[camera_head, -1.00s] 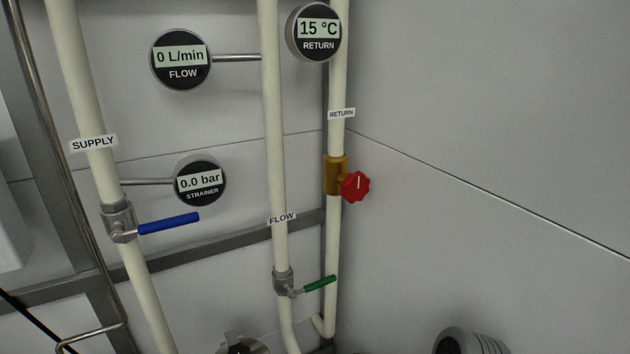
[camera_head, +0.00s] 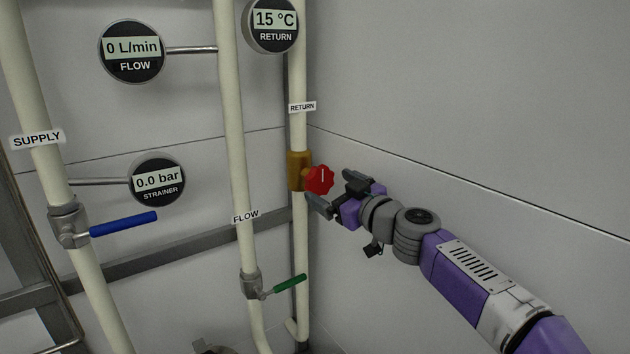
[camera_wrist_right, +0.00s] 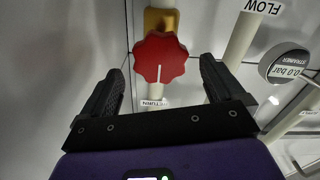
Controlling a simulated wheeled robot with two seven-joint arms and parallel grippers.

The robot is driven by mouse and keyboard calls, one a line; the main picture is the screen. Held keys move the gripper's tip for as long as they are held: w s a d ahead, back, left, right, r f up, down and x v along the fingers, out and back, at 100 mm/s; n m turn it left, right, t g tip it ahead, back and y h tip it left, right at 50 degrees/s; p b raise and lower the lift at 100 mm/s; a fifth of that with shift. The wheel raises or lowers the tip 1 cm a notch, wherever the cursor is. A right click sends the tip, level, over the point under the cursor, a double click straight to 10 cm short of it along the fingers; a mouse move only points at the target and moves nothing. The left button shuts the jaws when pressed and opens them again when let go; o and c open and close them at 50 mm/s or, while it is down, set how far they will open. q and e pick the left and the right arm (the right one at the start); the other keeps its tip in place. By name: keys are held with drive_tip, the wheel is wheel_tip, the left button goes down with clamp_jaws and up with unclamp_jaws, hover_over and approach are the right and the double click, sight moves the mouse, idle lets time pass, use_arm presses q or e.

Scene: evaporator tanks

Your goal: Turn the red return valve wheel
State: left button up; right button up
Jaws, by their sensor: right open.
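The red return valve wheel (camera_head: 319,180) sits on a brass valve body (camera_head: 297,170) on the pipe labelled RETURN. A white mark on the wheel points up in the head view. My right gripper (camera_head: 331,190) is open, just right of the wheel and close to it. In the right wrist view the red wheel (camera_wrist_right: 160,58) shows beyond and between the two spread fingers (camera_wrist_right: 158,85), with a gap on each side. The fingers do not appear to touch it. My left gripper is not in view.
A green lever (camera_head: 284,287) on the FLOW pipe (camera_head: 234,150) is below left of the wheel. A blue lever (camera_head: 124,224) is on the SUPPLY pipe (camera_head: 38,170). The RETURN gauge (camera_head: 272,24) reads 15 °C. A bare wall (camera_head: 480,110) stands to the right.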

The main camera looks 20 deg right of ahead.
sight(323, 184)
drive_tip(key=p+x, duration=0.2)
drive_tip(key=x, duration=0.3)
drive_tip(key=shift+w+a, duration=0.1)
drive_tip(key=shift+p+x, duration=0.5)
drive_tip(key=shift+x, duration=0.4)
drive_tip(key=shift+f, duration=0.2)
drive_tip(key=c, duration=1)
drive_tip(key=shift+o, duration=0.2)
